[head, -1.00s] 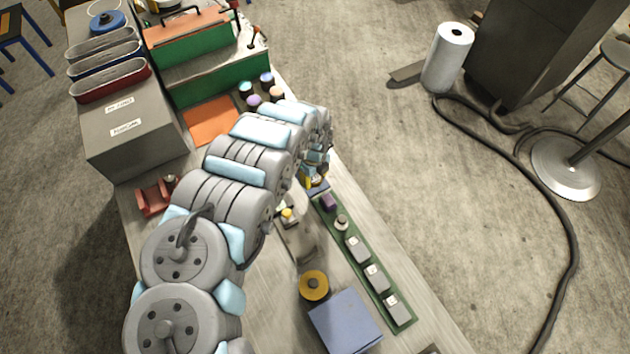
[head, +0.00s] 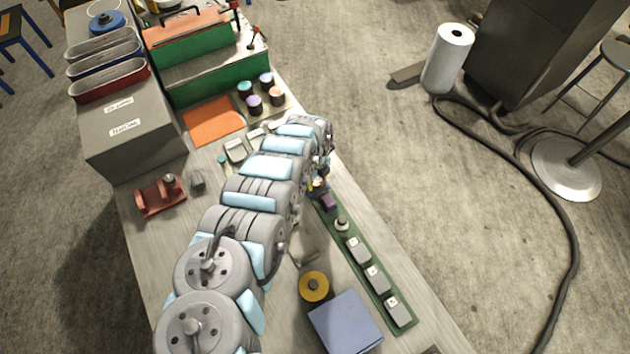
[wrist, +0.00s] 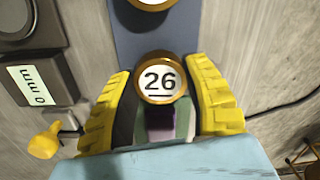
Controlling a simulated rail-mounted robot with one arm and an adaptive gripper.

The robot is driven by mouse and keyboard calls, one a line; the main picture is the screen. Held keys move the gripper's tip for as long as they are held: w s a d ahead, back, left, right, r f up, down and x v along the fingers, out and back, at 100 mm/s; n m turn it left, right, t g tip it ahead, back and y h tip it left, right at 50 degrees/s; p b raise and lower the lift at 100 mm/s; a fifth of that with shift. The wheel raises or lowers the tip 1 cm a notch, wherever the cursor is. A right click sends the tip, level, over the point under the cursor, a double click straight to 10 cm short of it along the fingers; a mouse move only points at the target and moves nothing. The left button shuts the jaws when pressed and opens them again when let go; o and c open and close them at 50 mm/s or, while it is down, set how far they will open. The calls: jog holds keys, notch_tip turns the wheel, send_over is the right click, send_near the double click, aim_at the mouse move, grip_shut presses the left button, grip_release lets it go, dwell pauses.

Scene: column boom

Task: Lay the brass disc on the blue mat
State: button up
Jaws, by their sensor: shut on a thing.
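In the wrist view my gripper (wrist: 161,84) has its yellow fingers shut on a brass-rimmed disc (wrist: 160,78) with a white face marked 26. The blue mat (wrist: 130,42) is a strip beyond the disc in that view. Another brass-rimmed round piece (wrist: 150,3) shows at the top edge, over the blue strip, partly cut off. In the head view my gripper (head: 319,184) is small, at the right side of the bench, and mostly hidden by my arm. I cannot tell whether the held disc touches the mat.
A green board (head: 372,270) with a purple block (head: 329,202) and several grey blocks runs along the bench's right edge. A yellow ring (head: 313,287) and a blue box (head: 345,322) stand in front. A yellow-knobbed lever (wrist: 44,142) and a labelled grey block (wrist: 35,84) are left of my gripper.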

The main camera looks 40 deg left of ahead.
aim_at(315, 180)
jog(key=shift+s+a+f, duration=0.1)
jog(key=shift+s+f, duration=0.05)
jog(key=shift+f, duration=0.4)
jog(key=o, duration=1.2)
jog(key=shift+f, duration=0.1)
jog(key=shift+r, duration=0.2)
jog(key=shift+w+a+r, duration=0.1)
jog(key=shift+w+r, duration=0.1)
jog(key=shift+r, duration=0.4)
jog(key=shift+s+r, duration=0.15)
jog(key=shift+r, duration=3.35)
jog(key=shift+r+p, duration=0.35)
jog(key=shift+r, duration=1.45)
